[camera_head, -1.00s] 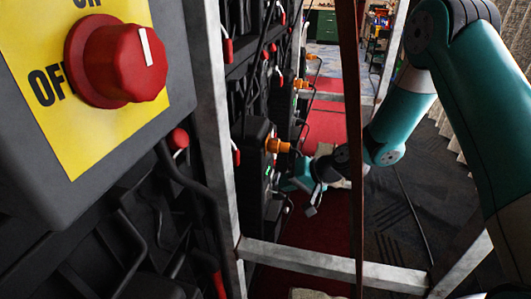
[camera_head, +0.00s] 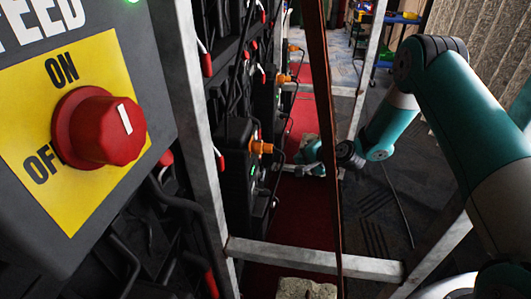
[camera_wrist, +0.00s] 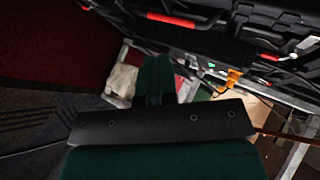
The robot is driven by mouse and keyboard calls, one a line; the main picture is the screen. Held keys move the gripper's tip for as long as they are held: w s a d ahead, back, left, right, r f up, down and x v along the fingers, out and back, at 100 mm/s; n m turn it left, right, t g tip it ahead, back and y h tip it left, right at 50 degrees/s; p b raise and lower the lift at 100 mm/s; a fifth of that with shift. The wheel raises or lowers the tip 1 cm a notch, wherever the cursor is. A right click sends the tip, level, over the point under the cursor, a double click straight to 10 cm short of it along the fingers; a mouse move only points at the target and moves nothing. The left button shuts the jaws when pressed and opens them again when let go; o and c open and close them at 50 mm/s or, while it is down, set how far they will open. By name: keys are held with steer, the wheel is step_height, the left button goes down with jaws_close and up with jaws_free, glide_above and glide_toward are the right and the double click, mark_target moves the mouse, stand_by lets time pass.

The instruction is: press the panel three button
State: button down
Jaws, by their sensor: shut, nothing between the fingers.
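My gripper (camera_head: 298,170) is in the aisle behind the video wall, right of the black panel unit (camera_head: 237,172) with an orange plug (camera_head: 260,147). A gap shows between them in the head view. In the wrist view my gripper (camera_wrist: 156,70) is shut and empty, its fingers side by side. A small green light (camera_head: 253,171) shows on the panel unit; a green light also shows in the wrist view (camera_wrist: 212,65), beside an orange plug (camera_wrist: 231,78). I cannot make out a button or panel number.
A red knob (camera_head: 98,128) on a yellow ON/OFF plate (camera_head: 60,185) is close at left. A grey metal frame (camera_head: 310,259) crosses low ahead, with a thin brown upright (camera_head: 322,120) near my arm. Red carpet (camera_head: 295,215) runs along the wall; dark carpet lies right.

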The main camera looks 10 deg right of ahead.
steer(key=shift+a, duration=0.1)
steer(key=w+a, duration=0.3)
steer(key=a, duration=0.5)
steer(key=shift+w, duration=0.15)
stand_by(2.1)
steer(key=shift+w+a, duration=0.15)
steer(key=shift+a, duration=0.25)
steer(key=shift+w+a, duration=0.2)
steer(key=shift+a, duration=0.2)
stand_by(0.5)
steer(key=shift+d, duration=0.15)
stand_by(0.3)
steer(key=shift+s+d, duration=0.35)
steer(key=shift+d, duration=0.3)
